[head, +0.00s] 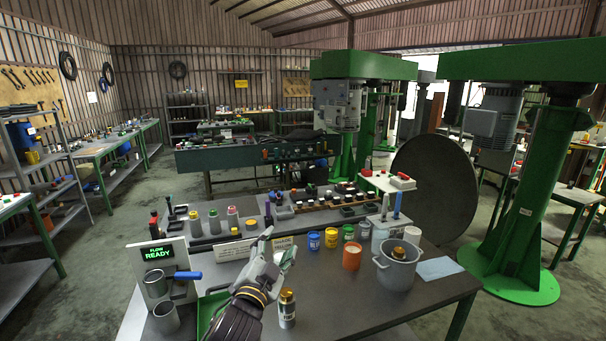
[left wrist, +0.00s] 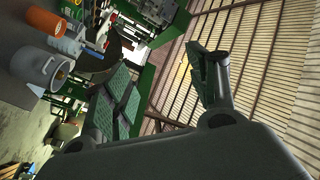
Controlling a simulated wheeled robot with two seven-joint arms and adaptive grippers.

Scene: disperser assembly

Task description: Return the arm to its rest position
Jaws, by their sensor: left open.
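My left gripper (head: 277,247) is raised above the near workbench in the head view, with its fingers pointing up and away. Its fingers are spread with nothing between them. The left wrist view shows the two fingers (left wrist: 160,64) wide apart, with green ribbed pads and only background between them. My left forearm comes in from the bottom edge of the head view. My right arm and gripper are not in view.
A gold-capped bottle (head: 287,308) stands just right of my left wrist. A grey pot (head: 397,272), an orange cup (head: 352,257) and small paint cans stand farther right. A "FLOW READY" panel (head: 165,256) and a green tray (head: 211,307) are on the left.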

